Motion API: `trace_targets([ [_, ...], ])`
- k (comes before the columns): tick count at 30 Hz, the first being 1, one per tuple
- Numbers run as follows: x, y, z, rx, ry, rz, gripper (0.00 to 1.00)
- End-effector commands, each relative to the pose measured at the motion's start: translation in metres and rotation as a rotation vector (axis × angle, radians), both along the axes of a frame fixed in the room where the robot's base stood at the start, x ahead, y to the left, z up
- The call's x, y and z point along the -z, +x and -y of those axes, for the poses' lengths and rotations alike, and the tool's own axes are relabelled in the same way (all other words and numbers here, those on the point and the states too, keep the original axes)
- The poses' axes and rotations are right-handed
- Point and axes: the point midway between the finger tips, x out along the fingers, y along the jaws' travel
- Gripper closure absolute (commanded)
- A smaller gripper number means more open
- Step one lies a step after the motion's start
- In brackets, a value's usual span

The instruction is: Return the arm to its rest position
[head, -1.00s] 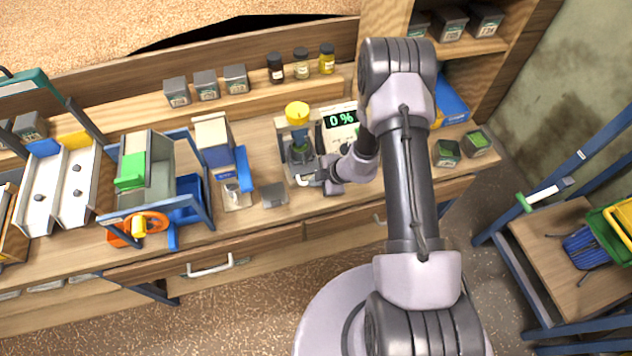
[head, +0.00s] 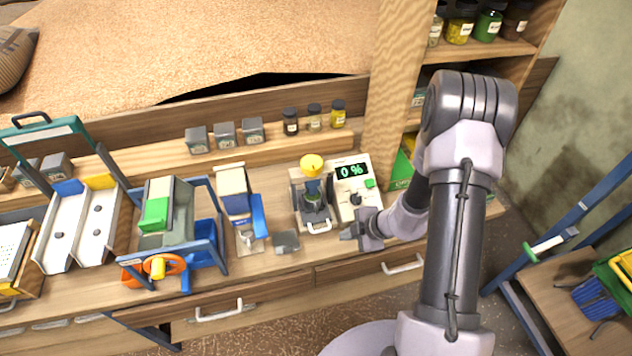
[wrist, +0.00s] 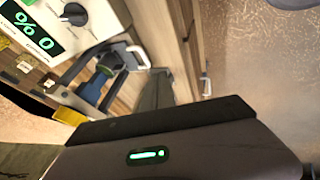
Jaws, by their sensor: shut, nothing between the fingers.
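My gripper (head: 350,233) is shut and empty in the head view, above the front edge of the workbench. It is just right of the small grey block and below the yellow-topped device (head: 313,190), apart from both. My arm (head: 455,235) reaches up from the bottom right and bends back down to the gripper. In the wrist view, the dark edge of my gripper (wrist: 165,120) crosses the lower middle, and its fingertips cannot be made out. The device's handle (wrist: 138,58) shows beyond it.
A meter reading 0 % (head: 352,171) stands right of the device. A grey block (head: 286,242), a blue-and-white dispenser (head: 236,190) and a bucket machine with an orange wheel (head: 165,240) stand to the left. Drawer handles (head: 218,312) stick out in front. A blue-framed cart (head: 545,245) is at right.

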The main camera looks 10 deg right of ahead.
Motion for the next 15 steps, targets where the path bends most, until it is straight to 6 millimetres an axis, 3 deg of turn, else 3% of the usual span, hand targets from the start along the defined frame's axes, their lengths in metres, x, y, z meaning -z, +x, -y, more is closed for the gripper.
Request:
trace_targets([
  [2, -0.006, 0.006, -0.003, -0.060, -0.023, 0.037, 1.00],
  [4, -0.028, 0.017, -0.016, -0.267, -0.101, 0.152, 1.00],
  [6, -0.067, 0.025, -0.041, -0.629, -0.248, 0.349, 1.00],
  [8, -0.102, 0.019, -0.069, -1.009, -0.416, 0.550, 1.00],
  [11, -0.150, -0.017, -0.110, -1.673, -0.739, 0.878, 1.00],
  [12, -0.163, -0.038, -0.122, -1.945, -0.879, 0.997, 1.00],
  [14, -0.175, -0.074, -0.134, -2.356, -1.098, 1.150, 1.00],
  [15, -0.178, -0.097, -0.137, 2.614, 1.234, -1.221, 1.00],
])
